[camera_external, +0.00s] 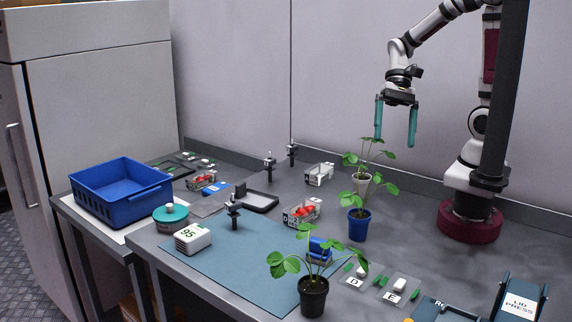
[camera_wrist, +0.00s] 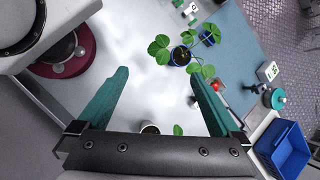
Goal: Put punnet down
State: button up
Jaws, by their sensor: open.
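My gripper (camera_external: 395,122) is open, with teal fingers pointing down, high above the back right of the bench. In the wrist view its two fingers (camera_wrist: 155,90) stand wide apart with nothing between them. A clear punnet with red berries (camera_external: 301,212) sits on the bench near the middle, at the back edge of the blue mat. Another punnet with red berries (camera_external: 201,181) stands further left. A clear punnet (camera_external: 320,174) near the back wall shows no red fruit. In the wrist view, red berries (camera_wrist: 217,86) show beside the right finger.
Potted strawberry plants stand below my gripper, one in a blue pot (camera_external: 358,226), one in a white pot (camera_external: 362,184). A black-potted plant (camera_external: 313,296) is in front. A blue crate (camera_external: 121,194) is at left. Small black posts (camera_external: 234,212) rise from the bench. The blue mat (camera_external: 215,263) has free room.

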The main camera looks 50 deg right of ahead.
jog(key=s+d+n+t+h, duration=0.2)
jog(key=s+d+h, duration=0.2)
jog(key=s, duration=0.3)
jog(key=shift+s+d+r+n, duration=0.25)
jog(key=shift+d+r+n, duration=0.15)
jog(key=shift+d, duration=0.3)
jog(key=shift+w, duration=0.1)
dwell(1.8)
jog(key=w+a+r+n+g, duration=0.1)
jog(key=w+a+n+g, duration=0.25)
jog(key=w+a, duration=0.8)
jog(key=w+a+f+n+h, duration=0.2)
jog(key=w+a+f, duration=0.2)
jog(key=w+a, duration=0.15)
jog(key=x, duration=1)
jog(key=shift+s+a, duration=0.45)
jog(key=shift+a, duration=0.1)
jog(key=shift+r+g, duration=0.15)
jog(key=shift+g, duration=0.1)
